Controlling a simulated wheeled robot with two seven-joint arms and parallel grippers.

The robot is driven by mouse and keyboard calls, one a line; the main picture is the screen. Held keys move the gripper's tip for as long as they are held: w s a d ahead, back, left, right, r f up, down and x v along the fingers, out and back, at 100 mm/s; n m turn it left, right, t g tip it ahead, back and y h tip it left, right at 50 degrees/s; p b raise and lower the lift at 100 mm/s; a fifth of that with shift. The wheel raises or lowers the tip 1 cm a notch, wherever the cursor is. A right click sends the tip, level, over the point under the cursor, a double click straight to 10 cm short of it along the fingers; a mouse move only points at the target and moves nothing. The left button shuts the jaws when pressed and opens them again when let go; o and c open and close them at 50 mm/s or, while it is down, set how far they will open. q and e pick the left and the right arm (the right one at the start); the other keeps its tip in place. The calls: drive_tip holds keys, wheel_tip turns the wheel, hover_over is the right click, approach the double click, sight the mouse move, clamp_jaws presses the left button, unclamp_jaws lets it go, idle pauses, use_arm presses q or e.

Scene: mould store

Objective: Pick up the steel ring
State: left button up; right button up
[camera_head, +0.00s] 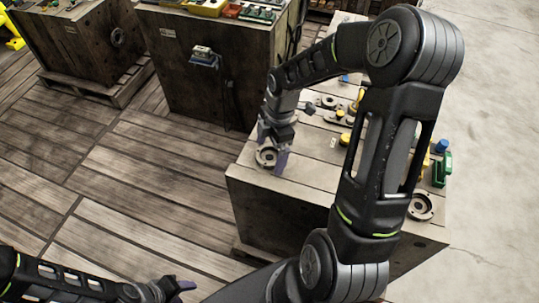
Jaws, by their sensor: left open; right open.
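A grey steel ring (265,158) lies flat near the left front corner of the crate top. My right gripper (271,151) is open and points down right at this ring. One purple finger stands at the ring's right side; I cannot tell whether it touches. The gripper partly hides the ring. A second round metal ring-like part (421,208) lies at the right front of the same crate, partly behind my arm. My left gripper (178,288) is open and empty, low over the plank floor at the bottom of the view.
The wooden crate (270,205) carries several small parts farther back, including yellow pieces (345,139) and a green block (442,169). My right arm hides part of its top. Two more crates (205,85) stand behind. The plank floor (120,190) at left is clear.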

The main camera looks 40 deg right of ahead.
drive_tip(key=c, duration=1.9)
